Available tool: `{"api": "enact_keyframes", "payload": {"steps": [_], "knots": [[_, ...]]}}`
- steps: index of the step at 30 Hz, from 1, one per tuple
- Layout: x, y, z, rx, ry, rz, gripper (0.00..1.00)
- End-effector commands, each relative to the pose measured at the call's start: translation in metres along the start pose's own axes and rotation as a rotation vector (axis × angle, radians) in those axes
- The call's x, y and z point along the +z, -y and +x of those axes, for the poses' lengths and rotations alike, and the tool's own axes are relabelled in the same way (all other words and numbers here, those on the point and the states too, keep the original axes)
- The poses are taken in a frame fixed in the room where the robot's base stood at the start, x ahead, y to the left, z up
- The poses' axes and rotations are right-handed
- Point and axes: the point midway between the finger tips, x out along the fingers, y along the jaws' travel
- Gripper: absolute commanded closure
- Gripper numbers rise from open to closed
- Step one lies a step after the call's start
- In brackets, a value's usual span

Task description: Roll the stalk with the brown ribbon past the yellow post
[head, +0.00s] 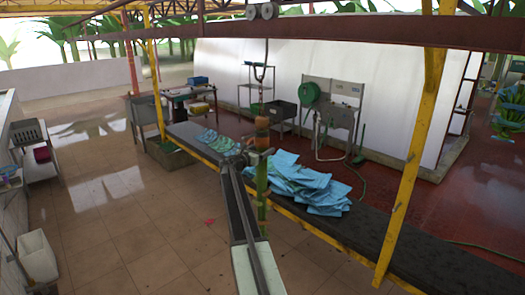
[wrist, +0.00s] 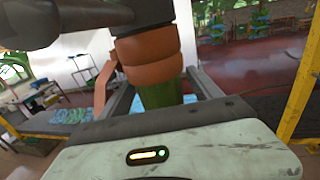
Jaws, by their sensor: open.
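The stalk (head: 262,183) is green and hangs upright from a hook below the overhead rail. A brown ribbon (head: 262,132) wraps its upper part. In the wrist view the ribbon (wrist: 150,58) shows as brown bands with a loose end at the left, and the green stalk (wrist: 160,94) shows below it. My gripper (head: 260,156) is at the stalk just below the ribbon. In the wrist view my gripper (wrist: 158,80) is open, with one finger on each side of the stalk. I cannot tell whether either finger touches it. The yellow post (head: 413,150) stands to the right.
The overhead rail (head: 350,30) runs across the top, with a roller trolley (head: 262,11) above the stalk. A long dark bench (head: 370,232) with blue sheets (head: 308,185) lies behind the stalk. Another yellow post (head: 155,80) stands at the left. Tiled floor at the left is mostly clear.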

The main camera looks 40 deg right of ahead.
Motion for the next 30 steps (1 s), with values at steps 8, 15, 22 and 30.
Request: {"api": "enact_keyframes", "payload": {"steps": [8, 15, 22, 30], "knots": [[0.000, 0.001, -0.018, 0.000, 0.000, 0.000, 0.27], [0.000, 0.002, -0.065, 0.001, 0.000, 0.000, 0.27], [0.000, 0.001, -0.078, -0.001, 0.000, 0.000, 0.27], [0.000, 0.001, -0.077, -0.001, 0.000, 0.000, 0.27]]}}
